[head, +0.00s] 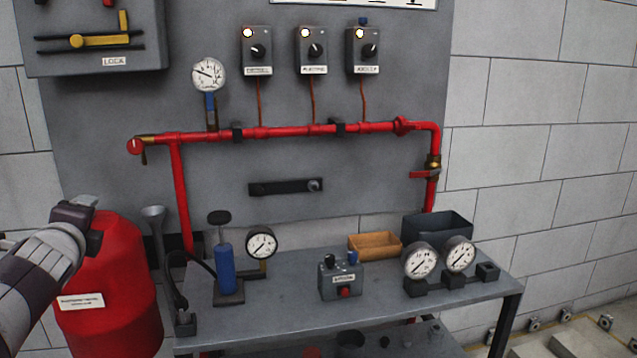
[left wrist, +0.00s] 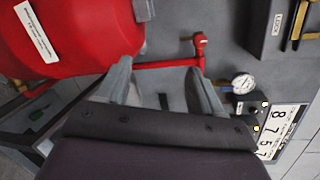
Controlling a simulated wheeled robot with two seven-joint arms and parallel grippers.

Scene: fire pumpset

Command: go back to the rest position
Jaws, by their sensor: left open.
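My left arm comes in from the left edge of the head view. My left gripper (head: 78,212) is at the lower left, in front of the red tank (head: 112,290) in the picture. In the left wrist view my left gripper (left wrist: 160,82) has its two grey fingers apart, with nothing between them. The red tank (left wrist: 75,35) fills the upper left there, close to one finger; I cannot tell whether they touch. My right gripper is not in view.
The workbench (head: 290,318) holds a blue hand pump (head: 225,270), a control box (head: 342,280), gauges (head: 420,262) and bins (head: 375,245). Red pipe (head: 290,131) runs along the wall panel under three switch boxes (head: 311,50). A lock box (head: 95,35) hangs upper left.

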